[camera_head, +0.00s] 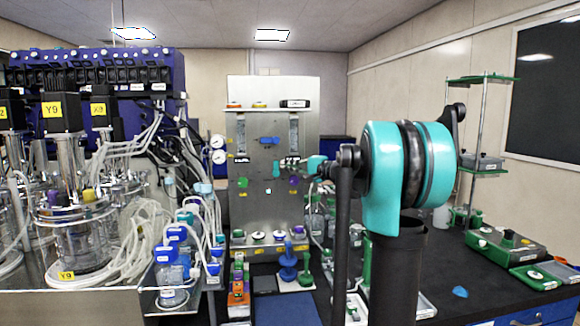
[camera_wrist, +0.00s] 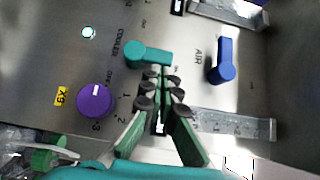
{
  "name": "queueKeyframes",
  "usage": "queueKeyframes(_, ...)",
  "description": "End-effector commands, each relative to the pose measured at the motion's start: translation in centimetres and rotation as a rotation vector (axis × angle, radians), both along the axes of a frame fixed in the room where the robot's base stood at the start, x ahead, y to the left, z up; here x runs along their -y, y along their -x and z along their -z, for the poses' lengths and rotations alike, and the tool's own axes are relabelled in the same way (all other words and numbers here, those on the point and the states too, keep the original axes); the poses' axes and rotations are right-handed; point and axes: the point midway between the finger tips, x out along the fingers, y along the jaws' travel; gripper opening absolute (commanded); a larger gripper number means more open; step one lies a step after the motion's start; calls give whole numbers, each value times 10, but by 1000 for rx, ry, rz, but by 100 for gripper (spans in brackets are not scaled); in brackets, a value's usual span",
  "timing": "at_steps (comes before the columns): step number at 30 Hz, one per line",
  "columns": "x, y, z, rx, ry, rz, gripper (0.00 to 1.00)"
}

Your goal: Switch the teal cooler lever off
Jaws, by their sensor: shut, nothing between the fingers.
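The teal cooler lever (camera_wrist: 148,54) is on a steel panel (camera_head: 260,110). In the wrist view its round hub is at left and its bar points right. The "COOLER" lettering is left of the hub, with "OFF" below it. My gripper (camera_wrist: 163,78) is shut and empty, its dark padded fingertips just below the bar's right part; I cannot tell whether they touch it.
A purple knob (camera_wrist: 95,100) labelled X9 is below left of the lever. A blue lever (camera_wrist: 221,60) by "AIR" is to the right. Bottles (camera_head: 172,270) and tubing crowd the bench left of the panel.

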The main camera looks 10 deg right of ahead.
Motion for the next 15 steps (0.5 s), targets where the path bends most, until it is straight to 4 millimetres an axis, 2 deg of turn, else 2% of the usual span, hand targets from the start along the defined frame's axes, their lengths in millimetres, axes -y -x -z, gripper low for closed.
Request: queueKeyframes(15, -2, 0, -3, 0, 61, 0, 0)
